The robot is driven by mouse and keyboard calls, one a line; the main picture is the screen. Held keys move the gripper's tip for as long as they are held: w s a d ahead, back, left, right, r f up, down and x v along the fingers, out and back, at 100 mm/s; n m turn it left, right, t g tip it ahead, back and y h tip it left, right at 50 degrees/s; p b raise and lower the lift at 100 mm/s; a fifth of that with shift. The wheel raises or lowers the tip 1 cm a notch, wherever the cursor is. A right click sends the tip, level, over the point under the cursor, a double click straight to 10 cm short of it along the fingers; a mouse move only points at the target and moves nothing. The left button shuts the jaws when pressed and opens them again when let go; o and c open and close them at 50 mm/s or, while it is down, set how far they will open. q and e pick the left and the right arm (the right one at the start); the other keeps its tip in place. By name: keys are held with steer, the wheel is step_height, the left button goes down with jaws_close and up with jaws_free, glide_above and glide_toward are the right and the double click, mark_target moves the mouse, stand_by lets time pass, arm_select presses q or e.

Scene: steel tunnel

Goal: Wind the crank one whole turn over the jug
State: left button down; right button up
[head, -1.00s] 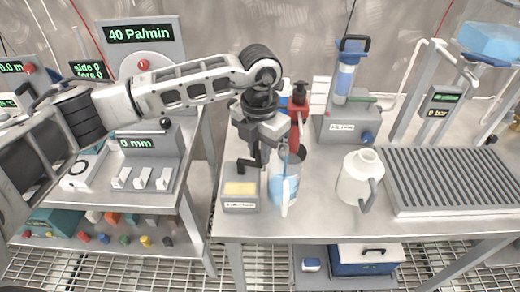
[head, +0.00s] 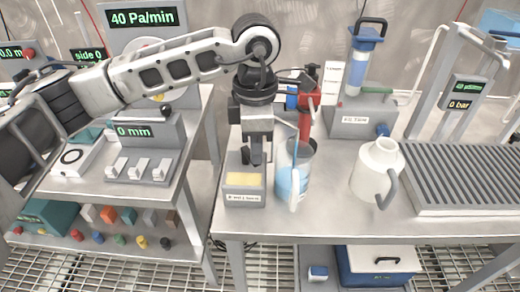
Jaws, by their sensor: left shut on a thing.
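A grey box (head: 244,187) with a yellow panel and a white label stands near the table's front edge. The crank on it is mostly hidden behind my left gripper (head: 252,157), which points down over the box top and is shut on the crank's dark handle. The grip itself is partly hidden. A clear jug (head: 292,182) with blue liquid and a pale handle facing me stands just right of the box. It is upright, apart from the fingers. My right gripper is not in view.
A red bottle (head: 305,122) and a blue filter column (head: 361,62) stand behind. A gap separates this table from the left bench with its "0 mm" device (head: 150,133).

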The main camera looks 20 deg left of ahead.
arm_select(q)
steer(key=shift+s+a+m+b, duration=0.15)
steer(key=shift+m+b, duration=0.2)
steer(key=shift+m, duration=0.15)
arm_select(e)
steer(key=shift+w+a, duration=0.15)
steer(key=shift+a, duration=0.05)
arm_select(q)
steer(key=shift+r, duration=0.1)
steer(key=c, duration=1.3)
jaws_free()
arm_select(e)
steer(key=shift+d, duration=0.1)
arm_select(q)
step_height(320, 180, up, 16)
steer(key=shift+f, duration=0.1)
